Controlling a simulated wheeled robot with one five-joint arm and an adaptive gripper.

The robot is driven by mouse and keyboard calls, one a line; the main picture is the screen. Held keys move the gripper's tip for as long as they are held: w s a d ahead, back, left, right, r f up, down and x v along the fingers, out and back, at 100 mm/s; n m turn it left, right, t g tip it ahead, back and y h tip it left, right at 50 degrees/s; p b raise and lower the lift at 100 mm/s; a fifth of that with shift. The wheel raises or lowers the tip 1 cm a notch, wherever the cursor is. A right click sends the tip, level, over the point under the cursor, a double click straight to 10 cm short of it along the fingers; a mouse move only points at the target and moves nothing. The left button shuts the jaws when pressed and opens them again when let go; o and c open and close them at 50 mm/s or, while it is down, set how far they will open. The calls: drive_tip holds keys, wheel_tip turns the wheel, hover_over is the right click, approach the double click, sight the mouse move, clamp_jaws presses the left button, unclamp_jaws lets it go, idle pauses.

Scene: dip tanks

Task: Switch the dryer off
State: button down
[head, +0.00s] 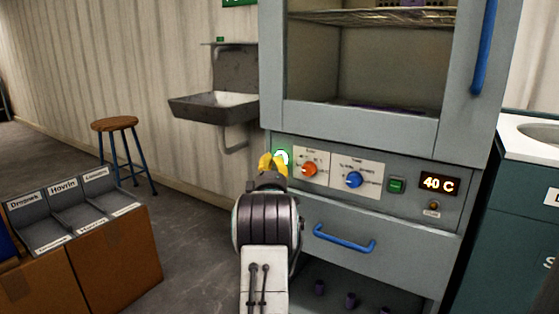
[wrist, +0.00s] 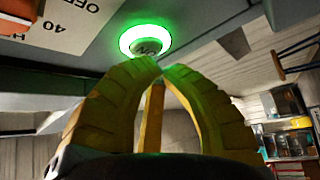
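The dryer (head: 460,155) is a tall grey cabinet with a glass-fronted chamber and a control panel below. A round button with a lit green ring (head: 282,157) sits at the panel's left end; it also shows in the wrist view (wrist: 146,40), glowing green. An orange-red knob (head: 309,170) and a blue knob (head: 354,180) sit to its right. A display (head: 439,184) reads 40 C. My gripper (head: 270,162) is in front of the green button, its yellow fingertips (wrist: 155,68) together and empty just by the ring. I cannot tell whether they touch it.
A blue-handled drawer (head: 345,238) is under the panel. A sink (head: 215,105) hangs on the wall at the left, with a stool (head: 115,124) nearby. A sectioned bin (head: 75,210) stands front left. A dark counter (head: 525,200) is at the right.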

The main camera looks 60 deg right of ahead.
drive_tip(key=shift+d, duration=0.2)
idle(0.5)
drive_tip(key=shift+d, duration=0.25)
drive_tip(key=shift+a, duration=0.4)
idle(0.3)
idle(0.5)
